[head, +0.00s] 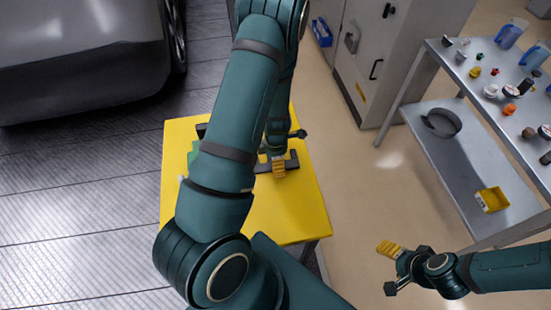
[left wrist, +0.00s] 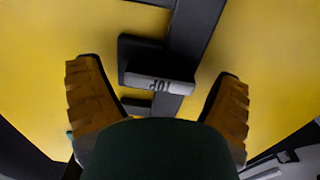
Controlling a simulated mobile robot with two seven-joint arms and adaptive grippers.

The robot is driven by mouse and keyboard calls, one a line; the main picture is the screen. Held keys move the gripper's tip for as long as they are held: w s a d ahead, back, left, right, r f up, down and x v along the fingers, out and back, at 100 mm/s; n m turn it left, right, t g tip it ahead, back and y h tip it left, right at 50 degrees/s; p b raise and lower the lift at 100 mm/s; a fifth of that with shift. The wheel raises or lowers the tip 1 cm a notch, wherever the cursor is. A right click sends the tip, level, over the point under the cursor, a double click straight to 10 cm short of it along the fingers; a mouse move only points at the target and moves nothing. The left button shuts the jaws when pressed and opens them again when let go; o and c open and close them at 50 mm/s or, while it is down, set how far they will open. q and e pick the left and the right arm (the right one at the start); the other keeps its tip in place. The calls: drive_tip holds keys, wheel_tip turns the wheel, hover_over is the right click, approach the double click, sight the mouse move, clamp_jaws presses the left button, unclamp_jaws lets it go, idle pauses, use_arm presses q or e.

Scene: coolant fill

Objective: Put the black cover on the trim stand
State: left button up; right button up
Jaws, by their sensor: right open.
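A yellow-topped stand (head: 290,215), which I take for the trim stand, stands in the middle of the head view, largely behind my left arm. Dark bar-shaped parts (head: 292,160) lie on its top. I cannot tell whether they are the black cover or fittings of the stand. In the left wrist view a black part (left wrist: 190,35) crosses the yellow top, with a grey block marked "TOP", upside down. My left gripper (left wrist: 157,75) is open over it, its fingers spread to either side. My right gripper (head: 390,268) is open and empty above the floor at the lower right.
A grey shelf table (head: 455,185) at the right carries jugs, caps and small parts. A dark round pan (head: 441,123) and a yellow bin (head: 491,199) are on its lower shelf. A grey cabinet (head: 365,60) stands at the back, a car (head: 85,55) at the upper left.

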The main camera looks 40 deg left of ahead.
use_arm(q)
drive_tip(key=shift+r, duration=0.2)
